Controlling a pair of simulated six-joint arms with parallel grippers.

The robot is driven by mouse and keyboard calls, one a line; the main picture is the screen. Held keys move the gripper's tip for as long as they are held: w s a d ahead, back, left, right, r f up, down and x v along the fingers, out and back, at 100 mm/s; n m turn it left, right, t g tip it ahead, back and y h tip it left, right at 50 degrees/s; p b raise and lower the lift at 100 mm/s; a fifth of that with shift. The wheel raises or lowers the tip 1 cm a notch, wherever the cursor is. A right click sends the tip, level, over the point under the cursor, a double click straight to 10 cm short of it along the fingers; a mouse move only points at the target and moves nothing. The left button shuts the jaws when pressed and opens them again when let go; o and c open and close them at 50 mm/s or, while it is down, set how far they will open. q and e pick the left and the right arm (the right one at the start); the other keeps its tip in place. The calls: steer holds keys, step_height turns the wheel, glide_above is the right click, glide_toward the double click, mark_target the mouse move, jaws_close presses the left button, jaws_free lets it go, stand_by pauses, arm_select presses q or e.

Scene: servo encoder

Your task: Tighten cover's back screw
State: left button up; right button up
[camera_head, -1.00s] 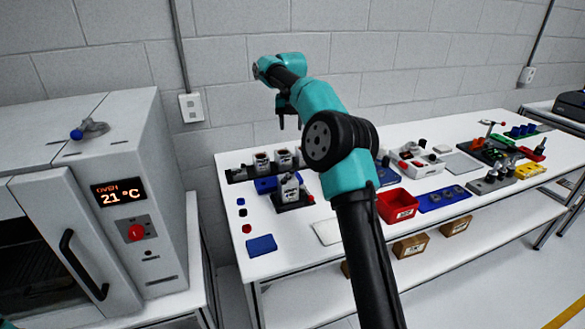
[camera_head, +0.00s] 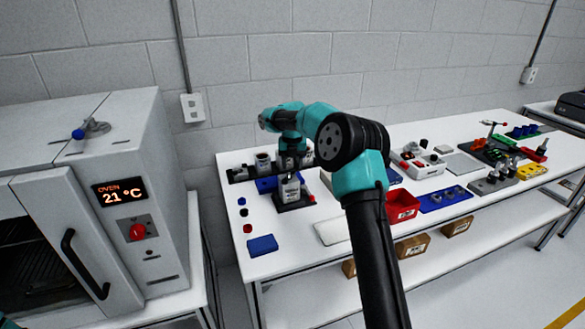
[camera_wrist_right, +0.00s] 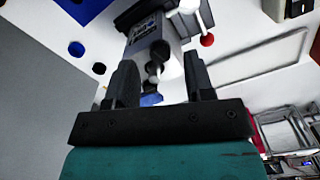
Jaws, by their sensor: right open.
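In the head view my right gripper (camera_head: 292,163) hangs pointing down over the back left part of the table, just above a grey labelled unit (camera_head: 290,188) on a black base. In the right wrist view the right gripper (camera_wrist_right: 160,78) is open, with its two dark fingers apart. The grey labelled unit (camera_wrist_right: 143,32) shows beyond the fingertips. A dark rounded piece (camera_wrist_right: 160,52) shows between the fingers; I cannot tell whether it is a screw. No cover screw can be made out clearly. My left gripper is not in view.
A black rack (camera_head: 238,174) with grey cylinders stands behind the unit. A blue pad (camera_head: 262,244) and several small coloured pieces lie to the left. A red bin (camera_head: 402,207) and a blue tray (camera_head: 445,199) stand to the right. An oven (camera_head: 150,200) stands left of the table.

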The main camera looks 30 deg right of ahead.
steer(key=shift+f, duration=1)
jaws_close()
